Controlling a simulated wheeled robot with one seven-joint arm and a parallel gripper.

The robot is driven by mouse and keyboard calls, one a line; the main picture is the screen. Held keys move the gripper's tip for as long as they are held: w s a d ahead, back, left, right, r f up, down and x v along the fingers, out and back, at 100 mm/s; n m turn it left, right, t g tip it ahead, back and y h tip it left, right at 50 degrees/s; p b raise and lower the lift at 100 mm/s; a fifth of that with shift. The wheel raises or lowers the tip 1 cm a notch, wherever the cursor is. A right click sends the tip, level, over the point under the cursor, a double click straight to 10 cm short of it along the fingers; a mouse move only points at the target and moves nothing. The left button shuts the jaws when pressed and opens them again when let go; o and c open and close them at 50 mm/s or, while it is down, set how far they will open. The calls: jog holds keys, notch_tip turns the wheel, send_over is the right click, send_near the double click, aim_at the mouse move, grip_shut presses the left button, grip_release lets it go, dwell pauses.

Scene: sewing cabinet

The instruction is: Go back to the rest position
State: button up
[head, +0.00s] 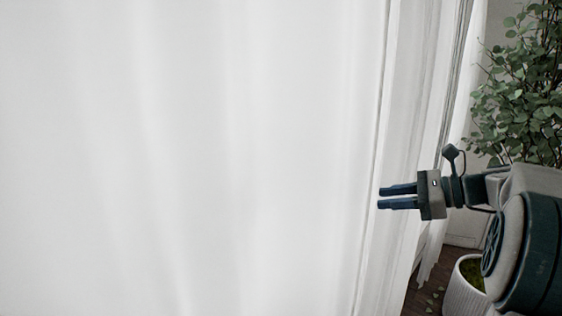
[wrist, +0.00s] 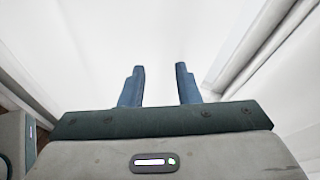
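My gripper (head: 382,197) is at the right of the head view, with its two blue fingers pointing left in front of the white curtain (head: 200,150). In the wrist view my gripper (wrist: 160,75) shows both fingers apart with nothing between them. The curtain (wrist: 100,40) fills the background beyond the fingertips. I cannot tell how close the fingertips are to the cloth.
A leafy plant (head: 525,85) stands at the right, behind my arm. A white pot (head: 462,290) sits low at the right, partly hidden by my arm. A strip of dark wooden floor (head: 425,297) shows beside it. The curtain covers most of the head view.

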jog(key=s+a+f+n+g+h, duration=0.25)
jog(key=s+a+f+n, duration=0.2)
jog(key=a, duration=0.35)
jog(key=s+a+f+n+h, duration=0.1)
jog(key=s+f+n+h, duration=0.4)
jog(key=s+n, duration=0.3)
jog(key=s+a+f+n+h, duration=0.1)
jog(key=s+f+n+h, duration=0.4)
jog(key=s, duration=0.6)
jog(key=f+n, duration=0.2)
jog(key=n, duration=0.1)
jog(key=shift+s+a+n, duration=0.2)
jog(key=shift+a+n, duration=0.15)
jog(key=shift+a+g, duration=0.1)
jog(key=shift+g, duration=0.15)
